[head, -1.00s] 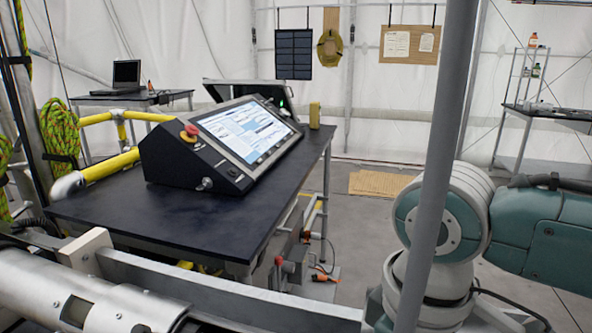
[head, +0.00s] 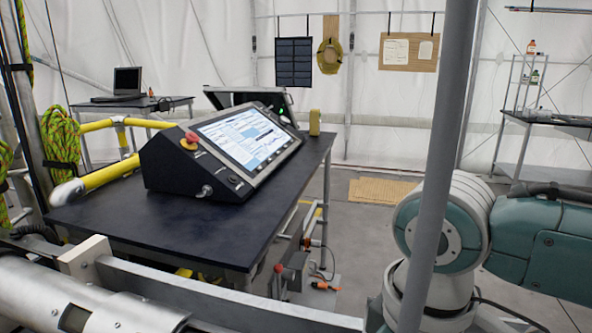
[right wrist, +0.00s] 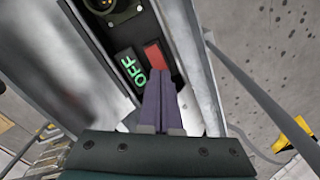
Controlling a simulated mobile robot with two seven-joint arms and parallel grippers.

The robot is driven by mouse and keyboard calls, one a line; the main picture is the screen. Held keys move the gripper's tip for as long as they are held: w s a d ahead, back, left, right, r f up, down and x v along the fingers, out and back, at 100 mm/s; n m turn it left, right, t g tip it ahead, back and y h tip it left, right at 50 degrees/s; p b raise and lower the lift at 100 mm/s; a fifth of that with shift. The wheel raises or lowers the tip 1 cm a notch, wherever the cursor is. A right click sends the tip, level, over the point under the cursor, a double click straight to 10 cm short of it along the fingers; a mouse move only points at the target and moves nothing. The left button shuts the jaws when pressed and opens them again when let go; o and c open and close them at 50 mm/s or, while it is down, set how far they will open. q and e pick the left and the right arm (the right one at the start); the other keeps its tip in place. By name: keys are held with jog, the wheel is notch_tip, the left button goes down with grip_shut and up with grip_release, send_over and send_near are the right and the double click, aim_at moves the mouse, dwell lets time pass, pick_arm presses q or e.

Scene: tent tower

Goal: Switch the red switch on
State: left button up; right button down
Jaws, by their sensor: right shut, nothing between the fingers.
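The red switch (right wrist: 154,55) shows in the right wrist view, set in a dark panel beside a black label with green "OFF" letters (right wrist: 130,71). My right gripper (right wrist: 158,74), with purple fingers, is shut and empty. Its tips are right at the near end of the switch in the picture; I cannot tell if they touch it. The fingers hide part of the panel below the switch. My left gripper is outside both views.
A round connector (right wrist: 108,8) sits above the label. A pale metal rail (right wrist: 192,65) runs beside the panel. In the head view, a console (head: 165,172) with a lit screen and red stop button (head: 189,140) stands on a dark table (head: 160,227). A grey pole crosses the right side.

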jog(key=shift+f, duration=0.35)
dwell(0.7)
jog(key=shift+f+b, duration=0.65)
dwell(0.3)
notch_tip(320, 180, up, 7)
jog(key=p, duration=0.8)
dwell(0.3)
